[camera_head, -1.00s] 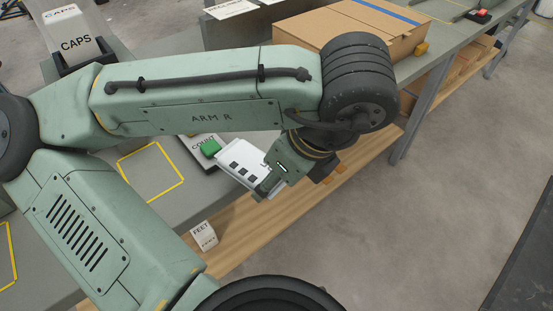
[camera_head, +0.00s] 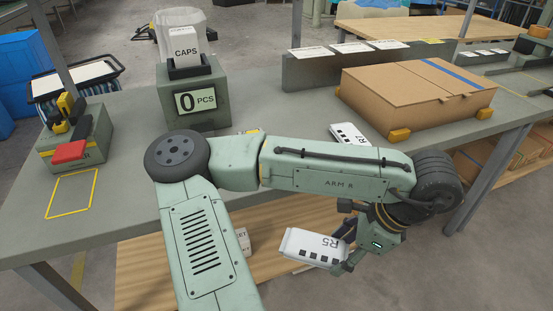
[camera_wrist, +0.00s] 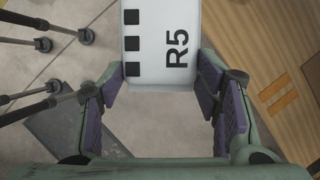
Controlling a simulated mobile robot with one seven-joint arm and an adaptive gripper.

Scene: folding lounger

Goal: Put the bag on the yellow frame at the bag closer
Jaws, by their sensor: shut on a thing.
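My gripper (camera_head: 347,250) is shut on a white bag (camera_head: 310,246) marked R5, with black squares along one edge. In the wrist view the bag (camera_wrist: 160,45) sits between the two purple-padded fingers. In the head view the bag hangs in front of the table's near edge, over a lower wooden shelf and the floor. The yellow frame (camera_head: 53,216) is an empty outline on the table's left end. The bag closer (camera_head: 78,146), a green block with a red pad, stands just behind it, far left of my gripper.
A counter (camera_head: 190,95) reading 0 PCS, holding a CAPS bag (camera_head: 184,46), stands at the back of the table (camera_head: 128,130). A white marked bag (camera_head: 349,133) lies beside a cardboard box (camera_head: 415,92). My arm hides part of the table's middle.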

